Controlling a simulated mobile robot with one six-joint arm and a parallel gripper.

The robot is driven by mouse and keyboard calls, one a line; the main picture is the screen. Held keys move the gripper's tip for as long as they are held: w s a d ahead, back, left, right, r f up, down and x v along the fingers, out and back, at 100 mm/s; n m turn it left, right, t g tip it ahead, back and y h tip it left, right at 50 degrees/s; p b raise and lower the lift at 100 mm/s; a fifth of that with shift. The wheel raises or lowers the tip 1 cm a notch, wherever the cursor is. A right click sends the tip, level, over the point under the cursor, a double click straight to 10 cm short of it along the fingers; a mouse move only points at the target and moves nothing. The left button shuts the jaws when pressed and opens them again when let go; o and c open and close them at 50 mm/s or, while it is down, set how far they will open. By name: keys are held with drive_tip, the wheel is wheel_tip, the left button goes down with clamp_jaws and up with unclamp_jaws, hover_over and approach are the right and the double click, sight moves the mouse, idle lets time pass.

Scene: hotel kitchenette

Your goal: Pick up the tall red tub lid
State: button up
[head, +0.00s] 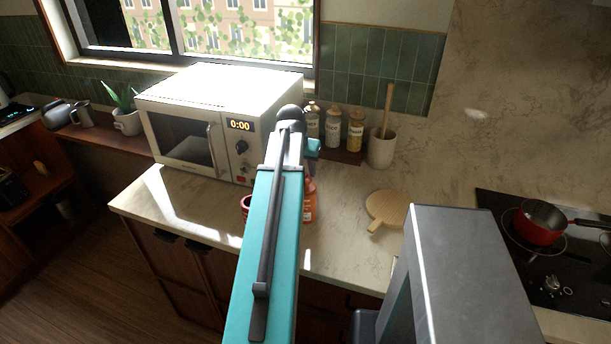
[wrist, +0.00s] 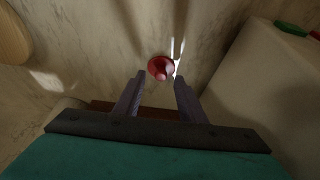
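A small round red thing with a paler, pinkish knob-like part (wrist: 160,67) lies on the counter in the wrist view. It looks like the red lid, but I cannot tell its height. My gripper (wrist: 160,75) is open. The red thing shows between and just beyond its fingertips, with no visible contact. In the head view, a red item (head: 246,205) and an orange-red container (head: 310,201) show on either side of my teal arm, which partly hides both. I cannot tell which one matches the wrist view.
A white microwave (head: 222,115) stands at the back left. Several jars (head: 333,127) and a utensil crock (head: 382,148) stand along the wall. A round wooden board (head: 388,207) lies on the counter. A red pan (head: 540,225) sits on the black hob at right.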

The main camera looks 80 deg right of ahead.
drive_tip(key=shift+x, duration=0.9)
clamp_jaws()
